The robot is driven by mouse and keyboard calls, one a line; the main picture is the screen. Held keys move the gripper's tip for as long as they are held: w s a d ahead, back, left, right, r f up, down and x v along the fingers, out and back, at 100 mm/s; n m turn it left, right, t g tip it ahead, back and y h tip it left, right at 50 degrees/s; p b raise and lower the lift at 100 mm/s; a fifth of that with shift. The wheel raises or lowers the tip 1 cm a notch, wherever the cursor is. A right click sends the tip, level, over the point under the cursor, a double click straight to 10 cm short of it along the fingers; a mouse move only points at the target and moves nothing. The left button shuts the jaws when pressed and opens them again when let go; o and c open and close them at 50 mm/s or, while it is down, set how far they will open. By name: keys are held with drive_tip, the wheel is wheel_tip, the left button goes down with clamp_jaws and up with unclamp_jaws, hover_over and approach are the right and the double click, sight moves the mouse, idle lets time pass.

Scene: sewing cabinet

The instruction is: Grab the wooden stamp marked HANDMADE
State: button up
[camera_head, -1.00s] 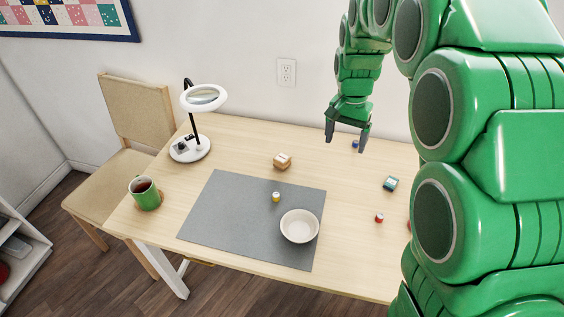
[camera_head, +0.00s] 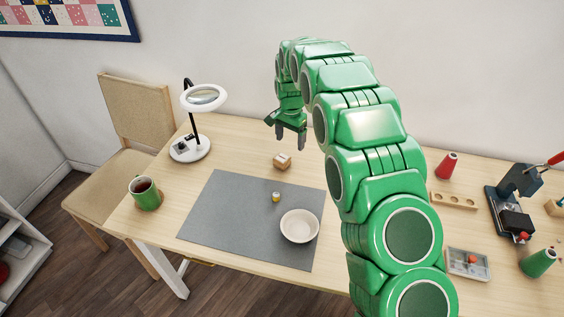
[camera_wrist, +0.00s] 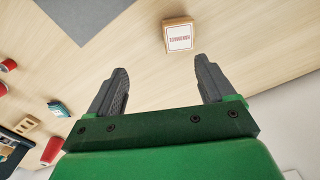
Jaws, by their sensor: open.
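The wooden stamp (camera_head: 283,161) is a small light-brown block on the table, just behind the grey mat. My gripper (camera_head: 290,135) is above and behind the stamp in the head view, fingers pointing down. In the wrist view my gripper (camera_wrist: 161,68) is open and empty, and the stamp lies beyond the fingertips, nearer the right finger, apart from both.
The grey mat (camera_head: 225,215) holds a white bowl (camera_head: 299,226) and a small yellow-and-white spool (camera_head: 276,197). A magnifier lamp (camera_head: 190,150) and green mug (camera_head: 145,194) stand left. A press (camera_head: 514,205), red cone (camera_head: 446,165) and compartment tray (camera_head: 468,263) are right.

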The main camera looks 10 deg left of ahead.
sight(282, 158)
drive_tip(key=a+f, duration=0.1)
drive_tip(key=w+a+f, duration=0.1)
drive_tip(key=a+f, duration=0.1)
drive_tip(key=shift+f, duration=0.1)
drive_tip(key=shift+s+f, duration=0.1)
drive_tip(key=shift+f, duration=3.75)
drive_tip(key=shift+c, duration=0.2)
drive_tip(key=c, duration=1)
drive_tip(key=shift+r, duration=0.2)
